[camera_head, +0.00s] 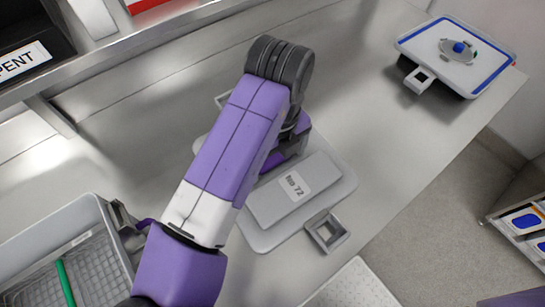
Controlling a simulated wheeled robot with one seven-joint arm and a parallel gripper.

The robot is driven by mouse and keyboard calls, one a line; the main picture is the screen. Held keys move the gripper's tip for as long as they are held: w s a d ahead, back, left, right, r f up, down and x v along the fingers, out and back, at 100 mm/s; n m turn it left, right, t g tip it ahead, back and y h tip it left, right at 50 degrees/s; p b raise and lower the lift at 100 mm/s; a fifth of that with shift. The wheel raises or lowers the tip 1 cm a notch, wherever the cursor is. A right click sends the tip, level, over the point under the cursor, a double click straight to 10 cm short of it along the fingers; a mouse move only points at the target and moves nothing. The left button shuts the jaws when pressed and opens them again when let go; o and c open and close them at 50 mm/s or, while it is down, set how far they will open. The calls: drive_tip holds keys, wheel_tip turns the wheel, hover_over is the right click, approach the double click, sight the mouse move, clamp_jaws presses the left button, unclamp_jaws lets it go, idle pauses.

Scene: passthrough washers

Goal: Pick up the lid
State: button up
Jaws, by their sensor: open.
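The lid appears to be the round grey disc with a blue knob (458,47), lying on a white tray with a blue border (486,76) at the upper right. A small green mark shows at its edge. My gripper (122,222) seems to be the dark jaw parts showing left of my purple arm, by the right rim of a grey bin. It is open and far from the lid. My arm hides much of the wrist, and I cannot tell whether the jaws touch the bin.
A grey plate with a raised block labelled "No 72" (293,187) lies mid-counter, partly under my arm. The grey bin (62,217) holds a wire basket and a green bar. A shelf with a "SPENT" box (35,45) runs upper left. The counter between plate and tray is clear.

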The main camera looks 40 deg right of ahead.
drive_tip(key=shift+c, duration=0.4)
drive_tip(key=shift+r, duration=0.1)
drive_tip(key=c, duration=1.9)
